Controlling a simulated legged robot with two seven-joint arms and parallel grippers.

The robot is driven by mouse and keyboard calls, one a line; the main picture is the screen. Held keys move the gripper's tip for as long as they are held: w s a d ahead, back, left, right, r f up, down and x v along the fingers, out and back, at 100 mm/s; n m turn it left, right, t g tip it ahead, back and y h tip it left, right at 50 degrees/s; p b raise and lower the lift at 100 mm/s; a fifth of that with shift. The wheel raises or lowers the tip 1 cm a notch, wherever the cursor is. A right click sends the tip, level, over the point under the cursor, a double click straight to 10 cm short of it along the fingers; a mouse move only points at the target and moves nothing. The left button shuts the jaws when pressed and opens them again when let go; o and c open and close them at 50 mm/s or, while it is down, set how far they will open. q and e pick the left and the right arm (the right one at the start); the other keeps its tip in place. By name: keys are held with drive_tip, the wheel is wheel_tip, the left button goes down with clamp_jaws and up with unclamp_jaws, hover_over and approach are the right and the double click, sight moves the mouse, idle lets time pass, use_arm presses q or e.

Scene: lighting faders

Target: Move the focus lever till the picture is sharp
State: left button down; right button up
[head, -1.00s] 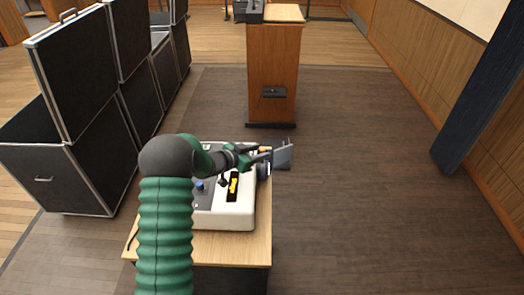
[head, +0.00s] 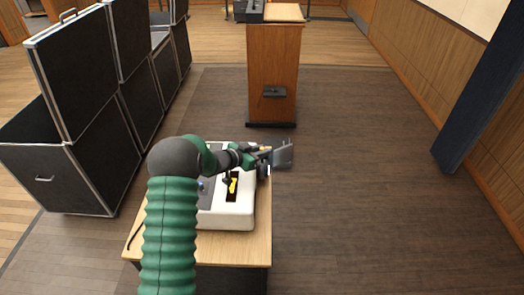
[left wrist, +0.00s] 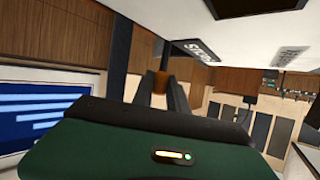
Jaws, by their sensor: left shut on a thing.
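The projector (head: 228,216) is a white box with a grey top panel and a yellow-marked black strip, standing on a small wooden table. My left gripper (head: 268,151) reaches over it to its far right side. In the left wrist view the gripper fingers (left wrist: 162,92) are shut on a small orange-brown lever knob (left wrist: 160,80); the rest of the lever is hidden. The picture (left wrist: 42,117) shows at the left of that view as a blue screen with pale stripes, partly cut off by my gripper body; its sharpness is hard to judge. My right gripper is not in view.
The table (head: 205,250) has bare wood in front of the projector. A wooden lectern (head: 272,65) stands behind. Black flight cases (head: 70,165) are stacked at the left. A dark blue panel (head: 485,90) leans at the right. The floor right of the table is clear.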

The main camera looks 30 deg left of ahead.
use_arm(q)
drive_tip(key=shift+w+r, duration=0.15)
drive_tip(key=shift+r, duration=0.05)
drive_tip(key=shift+w+d+r, duration=0.1)
drive_tip(key=shift+r, duration=0.1)
idle(0.7)
drive_tip(key=shift+r+p, duration=0.15)
drive_tip(key=shift+p, duration=0.2)
drive_tip(key=p, duration=0.2)
drive_tip(key=w+p, duration=0.1)
drive_tip(key=p, duration=0.1)
drive_tip(key=shift+a+r+g, duration=0.15)
drive_tip(key=shift+a+g, duration=0.05)
drive_tip(key=shift+g, duration=0.1)
drive_tip(key=shift+w+a+f, duration=0.1)
drive_tip(key=shift+f, duration=0.3)
drive_tip(key=c, duration=1.7)
unclamp_jaws()
drive_tip(key=o, duration=0.4)
drive_tip(key=shift+d, duration=0.2)
